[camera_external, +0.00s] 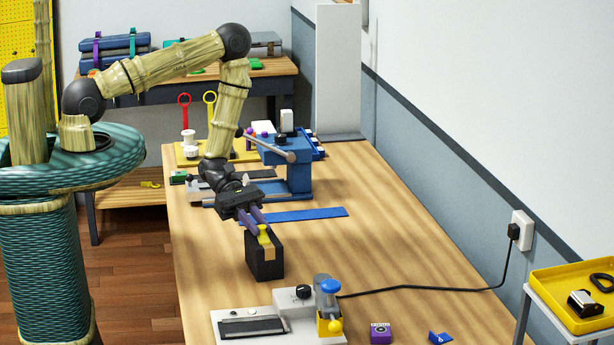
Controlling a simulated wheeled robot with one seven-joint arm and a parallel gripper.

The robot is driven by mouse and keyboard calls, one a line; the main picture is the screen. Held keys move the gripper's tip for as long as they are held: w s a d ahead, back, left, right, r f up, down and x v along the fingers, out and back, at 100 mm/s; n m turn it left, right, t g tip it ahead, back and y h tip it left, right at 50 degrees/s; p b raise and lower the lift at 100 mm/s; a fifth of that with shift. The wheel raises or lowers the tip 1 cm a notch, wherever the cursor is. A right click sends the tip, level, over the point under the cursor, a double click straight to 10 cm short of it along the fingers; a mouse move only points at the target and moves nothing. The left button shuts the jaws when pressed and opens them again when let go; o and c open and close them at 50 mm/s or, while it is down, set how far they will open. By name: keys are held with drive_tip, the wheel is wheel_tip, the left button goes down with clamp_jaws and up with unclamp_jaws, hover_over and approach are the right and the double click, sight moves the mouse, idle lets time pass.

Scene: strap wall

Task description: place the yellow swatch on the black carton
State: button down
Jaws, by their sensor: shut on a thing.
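The yellow swatch (264,238) is a small yellow piece held between the fingers of my gripper (262,224). My gripper is shut on it and points down over the black carton. The black carton (256,267) stands upright on the wooden table, with a tan strip on its side. The swatch is at the carton's top edge; I cannot tell whether it touches the carton.
A blue press (292,165) stands behind the carton, with a blue strip (308,215) flat on the table. A grey device (297,299) with a blue knob is in front. A purple box (380,332) lies front right. The table's right middle is clear except for a black cable (440,290).

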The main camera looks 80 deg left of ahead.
drive_tip(key=c, duration=1.3)
unclamp_jaws()
drive_tip(key=shift+o, duration=0.2)
drive_tip(key=b+v, duration=0.3)
drive_tip(key=v, duration=0.9)
